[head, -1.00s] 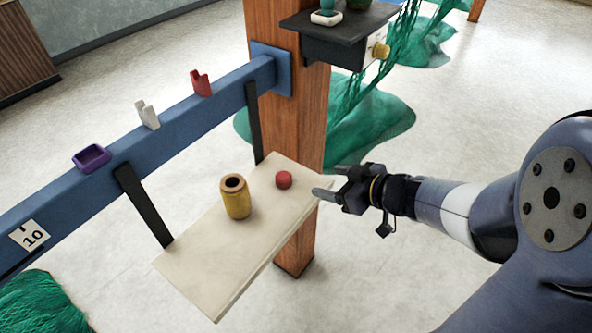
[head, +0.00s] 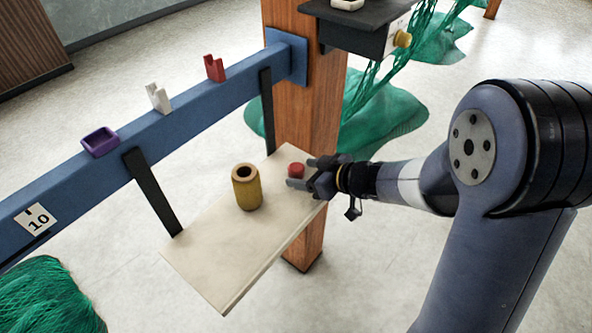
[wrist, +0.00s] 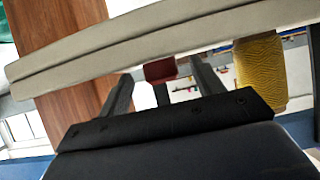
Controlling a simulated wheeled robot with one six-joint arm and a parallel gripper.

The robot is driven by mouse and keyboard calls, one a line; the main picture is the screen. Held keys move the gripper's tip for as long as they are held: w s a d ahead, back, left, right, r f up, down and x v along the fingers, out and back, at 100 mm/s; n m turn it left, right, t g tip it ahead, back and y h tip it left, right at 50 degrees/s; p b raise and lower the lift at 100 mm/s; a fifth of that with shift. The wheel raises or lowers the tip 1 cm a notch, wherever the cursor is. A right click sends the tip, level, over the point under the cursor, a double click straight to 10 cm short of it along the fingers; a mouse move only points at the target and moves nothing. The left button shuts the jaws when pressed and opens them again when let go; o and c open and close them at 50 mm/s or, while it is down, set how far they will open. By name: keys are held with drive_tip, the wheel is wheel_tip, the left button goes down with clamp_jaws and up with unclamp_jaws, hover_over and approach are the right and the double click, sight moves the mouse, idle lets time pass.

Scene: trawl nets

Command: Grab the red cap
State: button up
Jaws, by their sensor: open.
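The small round red cap (head: 296,170) sits on the pale shelf board (head: 215,262), near its right end. My gripper (head: 300,173) is open at the board's right edge, with its fingertips on either side of the cap. In the wrist view the red cap (wrist: 160,71) shows between the two dark fingers (wrist: 160,80), partly cut off by the board edge (wrist: 150,42). I cannot tell whether either finger touches it. A yellow cylinder with a hole in its top (head: 247,187) stands upright to the left of the cap.
A blue beam (head: 130,150) runs behind the board, bearing a purple tray (head: 101,142), a white holder (head: 158,99) and a red holder (head: 214,69). A wooden post (head: 300,110) stands close behind the cap. A dark shelf (head: 355,38) juts from the post above.

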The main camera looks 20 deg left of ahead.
drive_tip(key=shift+w+a+f, duration=0.1)
drive_tip(key=shift+a+f, duration=0.15)
drive_tip(key=shift+a, duration=0.1)
drive_tip(key=c, duration=1.1)
